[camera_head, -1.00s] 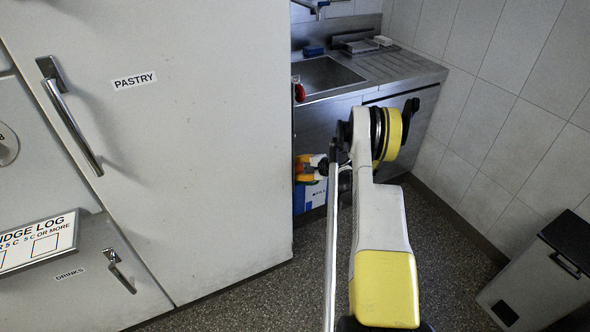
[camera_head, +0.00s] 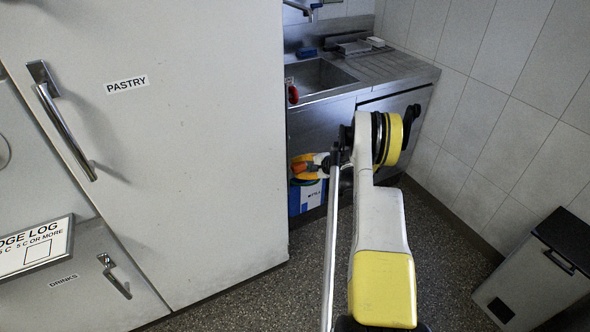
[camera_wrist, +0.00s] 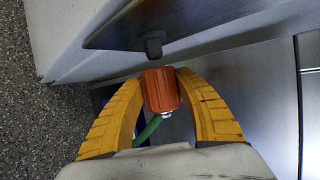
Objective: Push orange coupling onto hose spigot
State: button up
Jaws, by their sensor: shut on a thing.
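In the wrist view, the orange coupling (camera_wrist: 161,91) is a ribbed cylinder between the two yellow fingers of my gripper (camera_wrist: 159,83), which is shut on it. A green hose (camera_wrist: 149,130) leads from its near end, past a pale metal fitting. A short dark stub (camera_wrist: 153,44), which looks like the spigot, sticks out from a metal panel just beyond the coupling. The two look lined up, with a small gap between them in the picture. In the head view, my gripper (camera_head: 306,168) is low beside the sink unit; my arm partly hides that area and the spigot cannot be made out.
A blue-and-white box (camera_head: 306,197) stands on the floor below my gripper. The pale fridge (camera_head: 200,170) is close on the left. A red handle (camera_head: 292,91) shows by the steel sink (camera_head: 322,76). A bin (camera_head: 535,270) stands right; speckled floor lies between.

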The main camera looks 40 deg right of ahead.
jog(key=shift+d, duration=0.2)
jog(key=d, duration=0.2)
jog(key=s+d, duration=0.1)
jog(key=shift+d, duration=0.4)
jog(key=shift+s, duration=0.1)
dwell(0.6)
